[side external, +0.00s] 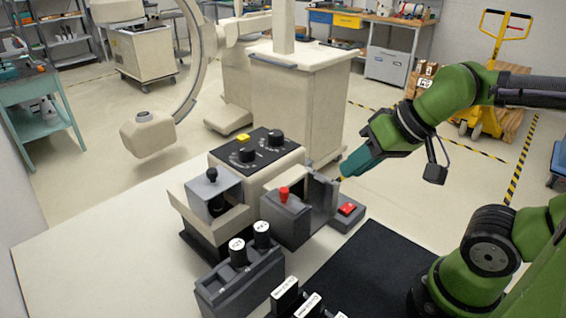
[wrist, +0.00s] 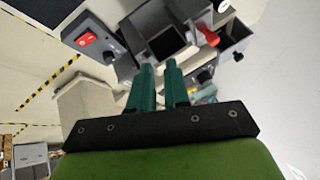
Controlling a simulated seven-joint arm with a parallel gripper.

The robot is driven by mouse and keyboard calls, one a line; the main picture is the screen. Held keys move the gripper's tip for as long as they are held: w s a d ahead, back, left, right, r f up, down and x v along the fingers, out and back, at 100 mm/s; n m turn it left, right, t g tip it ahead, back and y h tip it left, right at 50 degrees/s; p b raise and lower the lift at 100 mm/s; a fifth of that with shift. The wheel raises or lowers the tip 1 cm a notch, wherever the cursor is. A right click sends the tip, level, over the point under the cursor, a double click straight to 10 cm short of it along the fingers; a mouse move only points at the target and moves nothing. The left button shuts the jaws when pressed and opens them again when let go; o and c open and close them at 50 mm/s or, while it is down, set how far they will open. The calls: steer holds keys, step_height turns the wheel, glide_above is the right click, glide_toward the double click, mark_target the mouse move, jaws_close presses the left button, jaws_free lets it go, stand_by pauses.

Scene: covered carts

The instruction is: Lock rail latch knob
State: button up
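A beige machine (side external: 235,185) with a black dial panel stands on the table. A red knob (side external: 284,194) stands on a dark grey block (side external: 287,220) at its front; it also shows in the wrist view (wrist: 210,33). A black knob (side external: 212,174) tops a grey box (side external: 213,193) at the left. No label shows which is the rail latch knob. My gripper (side external: 345,175) is right of the red knob, above the table, apart from both knobs. In the wrist view its teal fingers (wrist: 159,66) show a narrow gap with nothing held.
An upright dark grey plate (side external: 322,193) and a red rocker switch box (side external: 347,210) lie between my gripper and the machine. A black mat (side external: 365,265) is clear. A white cart (side external: 300,100) stands behind.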

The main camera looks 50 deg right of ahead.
steer(key=a+n+g, duration=0.1)
steer(key=a, duration=0.2)
steer(key=w+a+n+g, duration=0.1)
steer(key=a+n, duration=0.1)
steer(key=a, duration=0.1)
steer(key=a+f+n+g, duration=0.1)
steer(key=a+n, duration=0.1)
steer(key=a, duration=0.1)
steer(key=shift+w+a+h, duration=0.3)
steer(key=shift+w+a, duration=0.05)
steer(key=shift+w, duration=0.05)
jaws_close()
steer(key=w+a+r+m+h, duration=0.1)
steer(key=a+r+h, duration=0.1)
steer(key=a, duration=0.4)
steer(key=a+r+m+h, duration=0.1)
steer(key=a+r+h, duration=0.2)
steer(key=a+h, duration=0.2)
steer(key=shift+w+a+r+m+t+h, duration=0.15)
steer(key=shift+w+a+m+t+h, duration=0.2)
steer(key=shift+a, duration=0.3)
steer(key=shift+w, duration=0.1)
glide_toward(276, 204)
steer(key=a+x, duration=0.1)
steer(key=x, duration=0.3)
steer(key=shift+w+d+f, duration=0.15)
steer(key=shift+d+f, duration=0.2)
steer(key=shift+d, duration=0.45)
